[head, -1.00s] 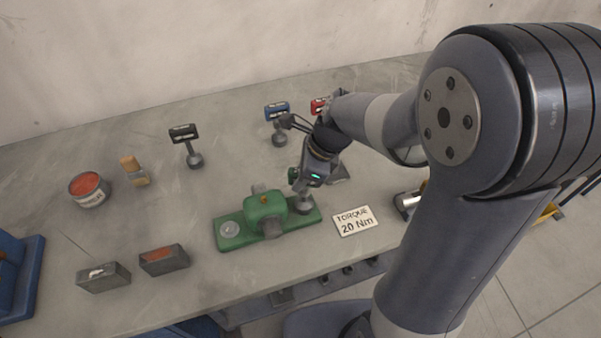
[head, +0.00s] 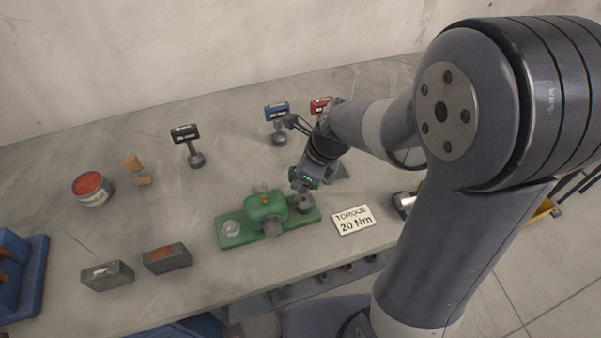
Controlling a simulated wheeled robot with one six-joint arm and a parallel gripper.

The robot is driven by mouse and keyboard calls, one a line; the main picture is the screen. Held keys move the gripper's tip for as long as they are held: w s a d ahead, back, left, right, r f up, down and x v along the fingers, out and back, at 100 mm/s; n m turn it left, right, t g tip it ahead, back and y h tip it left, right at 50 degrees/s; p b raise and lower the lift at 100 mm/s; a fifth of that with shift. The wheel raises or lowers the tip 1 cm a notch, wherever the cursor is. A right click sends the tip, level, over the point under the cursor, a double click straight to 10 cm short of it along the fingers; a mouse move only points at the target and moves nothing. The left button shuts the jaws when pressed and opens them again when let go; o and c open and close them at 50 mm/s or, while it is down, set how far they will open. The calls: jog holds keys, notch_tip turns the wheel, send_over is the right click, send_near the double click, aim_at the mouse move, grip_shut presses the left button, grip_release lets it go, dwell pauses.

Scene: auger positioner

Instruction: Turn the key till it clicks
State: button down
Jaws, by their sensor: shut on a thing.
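A green positioner (head: 265,206) with a rounded housing sits on a flat green base near the bench's front edge. My gripper (head: 303,188) is over the right end of that base, pointing down. It is shut on a key with a green head (head: 294,174), which is mostly hidden behind the gripper. The key's round grey lower end (head: 304,204) is down at the right end of the positioner. Whether it is fully seated cannot be seen.
Black-headed (head: 187,145), blue-headed (head: 278,123) and red-headed (head: 320,105) keys stand behind. Two grey blocks (head: 167,259), a tin (head: 92,189) and a tan-topped piece (head: 137,170) are at left. A blue object (head: 22,278) stands far left.

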dwell(0.4)
jog(key=shift+r+m+p, duration=0.1)
jog(key=shift+m+p, duration=0.6)
jog(key=shift+p, duration=0.05)
jog(key=shift+m+t+h+p, duration=0.3)
jog(key=shift+m+p, duration=0.05)
jog(key=shift+m, duration=0.05)
jog(key=shift+f, duration=0.2)
